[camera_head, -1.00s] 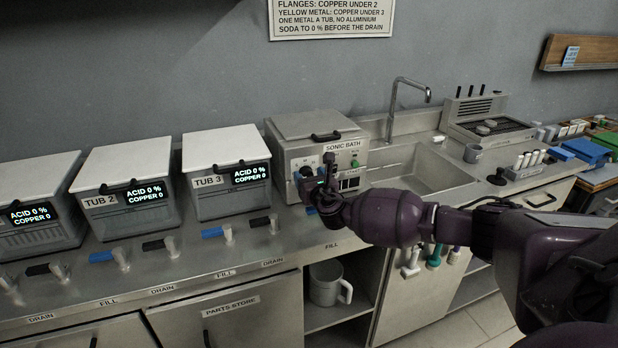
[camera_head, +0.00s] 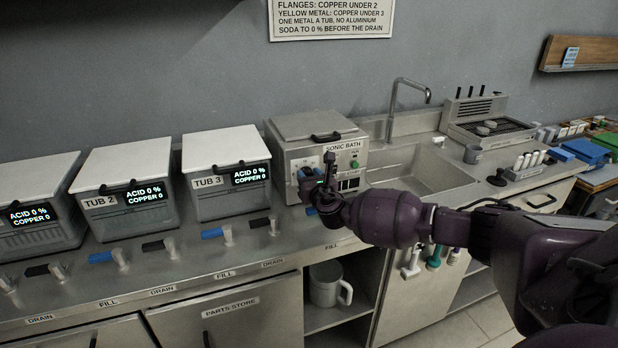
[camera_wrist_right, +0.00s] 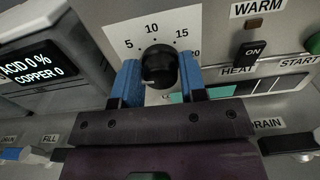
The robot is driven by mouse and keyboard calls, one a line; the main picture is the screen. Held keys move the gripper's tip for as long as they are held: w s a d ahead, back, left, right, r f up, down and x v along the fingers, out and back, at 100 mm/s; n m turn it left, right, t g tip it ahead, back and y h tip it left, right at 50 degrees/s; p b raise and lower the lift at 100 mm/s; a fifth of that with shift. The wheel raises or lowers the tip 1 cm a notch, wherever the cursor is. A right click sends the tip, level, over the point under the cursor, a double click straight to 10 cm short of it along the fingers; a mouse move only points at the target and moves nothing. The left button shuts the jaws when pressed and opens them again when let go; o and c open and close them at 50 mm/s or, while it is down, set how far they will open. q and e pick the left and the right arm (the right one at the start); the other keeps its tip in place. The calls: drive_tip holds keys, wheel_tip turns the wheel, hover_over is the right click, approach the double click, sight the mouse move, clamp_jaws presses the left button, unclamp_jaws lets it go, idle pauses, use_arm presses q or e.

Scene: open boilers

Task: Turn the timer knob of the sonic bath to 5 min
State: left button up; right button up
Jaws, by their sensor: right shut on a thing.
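The sonic bath (camera_head: 318,128) is a steel box with a lid, standing left of the sink. Its black timer knob (camera_wrist_right: 159,68) shows in the right wrist view, in front of a white dial (camera_wrist_right: 150,32) marked 5, 10, 15 and 20. My right gripper (camera_wrist_right: 160,82) has its blue fingers on both sides of the knob and is shut on it. I cannot tell clearly which mark the knob points to. In the head view the right gripper (camera_head: 312,185) covers most of the knob. My left gripper is not in view.
Beside the dial are a HEAT switch (camera_wrist_right: 252,50) and a green START button (camera_wrist_right: 314,42). TUB 3 (camera_head: 228,180) stands close on the left, with valve handles along the counter front. The sink (camera_head: 425,170) lies to the right.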

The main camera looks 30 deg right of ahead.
drive_tip(key=m+b, duration=0.2)
drive_tip(key=m, duration=0.6)
drive_tip(key=shift+d+f, duration=0.1)
drive_tip(key=shift+d, duration=0.05)
drive_tip(key=shift+m, duration=0.3)
idle(0.4)
drive_tip(key=o, duration=0.9)
drive_tip(key=shift+s, duration=0.15)
